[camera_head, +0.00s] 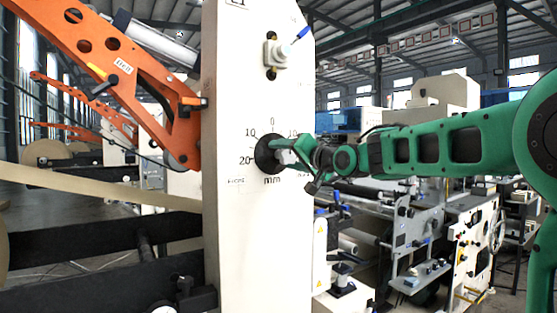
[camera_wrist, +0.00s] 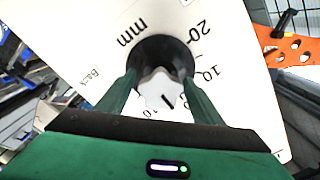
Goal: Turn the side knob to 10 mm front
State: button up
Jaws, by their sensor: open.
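The side knob (camera_wrist: 158,88) shows in the wrist view as a pale cap with a short black mark, set in a round black base (camera_wrist: 160,55). The mark points away from "mm", between the two "10" marks; the "0" is hidden there. In the head view the black base (camera_head: 264,155) sits on the white panel (camera_head: 240,240), under "0", with 10 and 20 at its left. A small label, seemingly "FRONT", is at lower left. My gripper (camera_wrist: 160,80) is open, one green finger on each side of the knob; contact is unclear. It also reaches the knob in the head view (camera_head: 283,152).
Above is another pale knob (camera_head: 275,54) with a blue-tipped part. An orange arm (camera_head: 125,65) stands close at the panel's left, with a paper web (camera_head: 100,188) below it. Machinery (camera_head: 400,235) fills the right background behind my arm.

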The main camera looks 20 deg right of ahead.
jog(key=shift+x, duration=1.6)
jog(key=c, duration=1)
jog(key=shift+c, duration=0.2)
jog(key=shift+f, duration=0.1)
jog(key=n, duration=0.4)
jog(key=shift+n, duration=0.4)
jog(key=shift+f+n, duration=0.1)
jog(key=shift+n, duration=2.4)
